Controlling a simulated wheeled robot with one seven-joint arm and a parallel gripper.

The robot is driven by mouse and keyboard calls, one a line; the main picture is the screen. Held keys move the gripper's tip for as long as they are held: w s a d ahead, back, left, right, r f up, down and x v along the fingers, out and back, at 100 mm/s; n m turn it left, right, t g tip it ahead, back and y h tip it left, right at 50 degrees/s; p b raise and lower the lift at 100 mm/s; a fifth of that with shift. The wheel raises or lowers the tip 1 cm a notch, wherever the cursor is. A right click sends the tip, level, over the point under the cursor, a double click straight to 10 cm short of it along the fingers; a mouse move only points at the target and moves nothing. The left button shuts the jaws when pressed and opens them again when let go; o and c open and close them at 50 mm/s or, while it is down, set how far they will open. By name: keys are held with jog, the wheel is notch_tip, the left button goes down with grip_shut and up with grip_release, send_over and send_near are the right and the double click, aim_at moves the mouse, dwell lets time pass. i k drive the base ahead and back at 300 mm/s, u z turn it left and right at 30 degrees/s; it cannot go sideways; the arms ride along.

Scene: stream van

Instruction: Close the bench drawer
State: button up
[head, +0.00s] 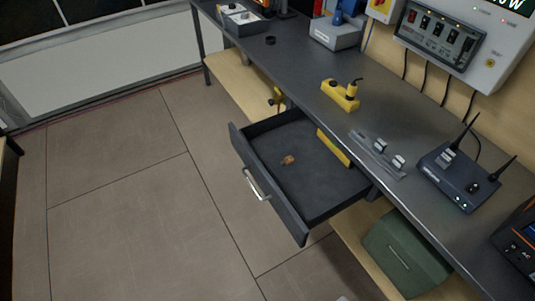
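The bench drawer (272,205) is pulled well out from under the dark bench top (310,80) in the head view. Its dark front carries a silver bar handle (256,184) facing left, toward the open floor. Inside lie a small brown object (288,160) and, near the back, a yellow object (333,148) partly covered by the bench edge. My gripper is not in view, so its state and its distance from the drawer do not show.
Tiled floor (130,200) left of the drawer is clear. A green case (405,253) sits on a wooden lower shelf right of the drawer. A yellow device (340,95), a router (462,178) and a control panel (438,38) are on or above the bench.

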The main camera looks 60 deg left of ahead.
aim_at(305, 192)
jog(key=u, duration=2.35)
jog(key=k, duration=0.4)
jog(key=u, duration=0.65)
jog(key=i, duration=0.9)
jog(key=z, duration=0.15)
